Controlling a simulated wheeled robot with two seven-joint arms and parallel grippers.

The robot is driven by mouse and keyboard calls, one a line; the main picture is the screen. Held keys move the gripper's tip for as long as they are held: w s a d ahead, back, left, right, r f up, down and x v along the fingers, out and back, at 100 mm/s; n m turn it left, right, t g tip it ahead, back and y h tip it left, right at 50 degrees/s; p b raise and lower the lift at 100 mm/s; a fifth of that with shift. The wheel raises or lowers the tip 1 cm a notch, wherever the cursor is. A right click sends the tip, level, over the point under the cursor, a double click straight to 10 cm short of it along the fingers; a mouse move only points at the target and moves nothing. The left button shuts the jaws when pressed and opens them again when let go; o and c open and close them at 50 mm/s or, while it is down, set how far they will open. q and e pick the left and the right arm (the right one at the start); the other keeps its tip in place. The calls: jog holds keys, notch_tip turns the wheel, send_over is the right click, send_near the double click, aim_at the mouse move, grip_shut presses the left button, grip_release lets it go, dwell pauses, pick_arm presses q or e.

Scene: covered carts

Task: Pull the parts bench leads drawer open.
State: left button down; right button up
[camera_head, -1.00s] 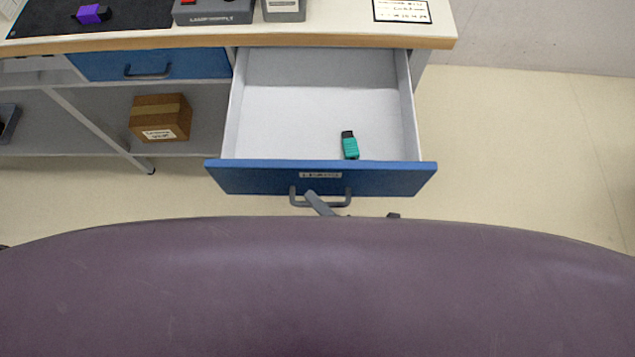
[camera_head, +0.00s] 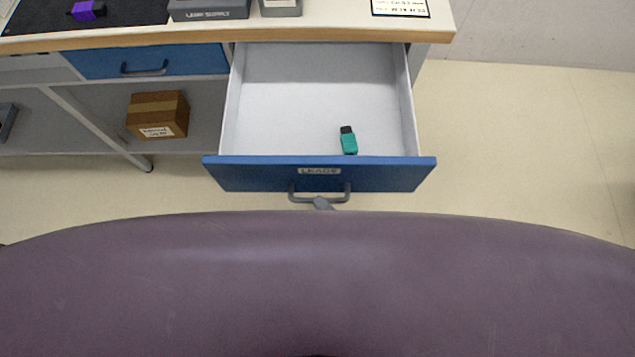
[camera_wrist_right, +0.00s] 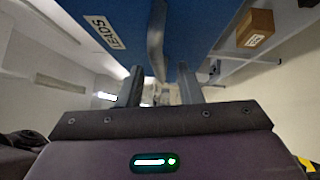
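The leads drawer, with its blue front (camera_head: 390,174) and a "LEADS" label, stands pulled far out from the bench (camera_head: 330,32). Its grey bar handle (camera_head: 292,194) is on the front; in the right wrist view the handle (camera_wrist_right: 156,40) runs upright. My right gripper (camera_head: 323,204) shows only as a small grey tip at the handle, the rest hidden behind my purple body. In the right wrist view its fingers (camera_wrist_right: 159,80) are spread, with the handle between them and gaps on both sides. My left gripper is not in view.
A teal and black item (camera_head: 349,141) lies in the drawer. A second blue drawer (camera_head: 195,62) to the left is shut. A cardboard box (camera_head: 158,115) sits on the lower shelf. The floor (camera_head: 530,150) at right is clear.

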jog(key=v, duration=0.5)
dwell(0.4)
